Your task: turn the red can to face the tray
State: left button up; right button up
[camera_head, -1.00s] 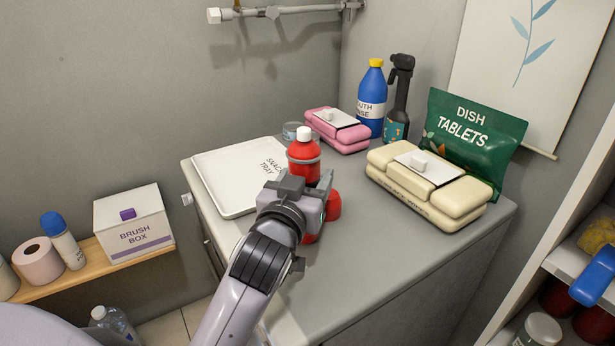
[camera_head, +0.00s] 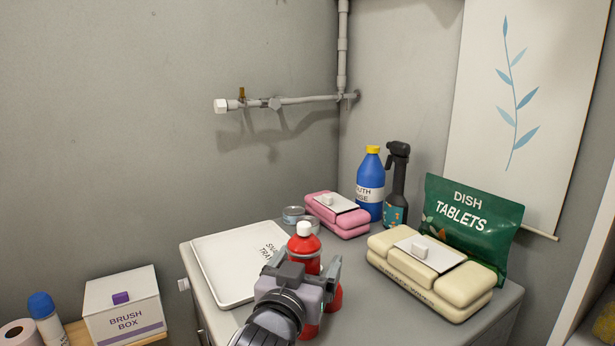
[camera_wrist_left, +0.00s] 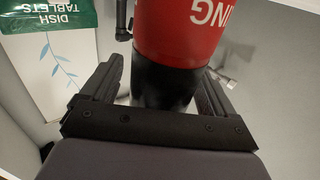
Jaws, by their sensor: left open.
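A red container with a white cap (camera_head: 304,246) stands upright on the grey counter, right of the white tray (camera_head: 212,282), whose label is partly hidden. More red shows right of my gripper (camera_head: 338,297) and below it; I cannot tell which red piece is the can. My left gripper (camera_head: 312,274) is in front of the capped container and covers its lower part. In the left wrist view, a red cylinder with white letters "ING" (camera_wrist_left: 182,35) stands just beyond the open jaws (camera_wrist_left: 158,88), with a dark section below. Contact cannot be told. My right gripper is not in view.
Cream packs (camera_head: 432,275) and a green dish tablets bag (camera_head: 468,228) are at right. Pink packs (camera_head: 337,218), a blue bottle (camera_head: 370,185), a black spray bottle (camera_head: 396,185) and small tins (camera_head: 293,215) stand behind. A brush box (camera_head: 124,310) is lower left.

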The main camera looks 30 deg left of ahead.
pick_arm(q)
notch_tip(320, 180, up, 19)
jog(key=p, duration=0.4)
jog(key=shift+f, duration=0.2)
jog(key=shift+f, duration=0.1)
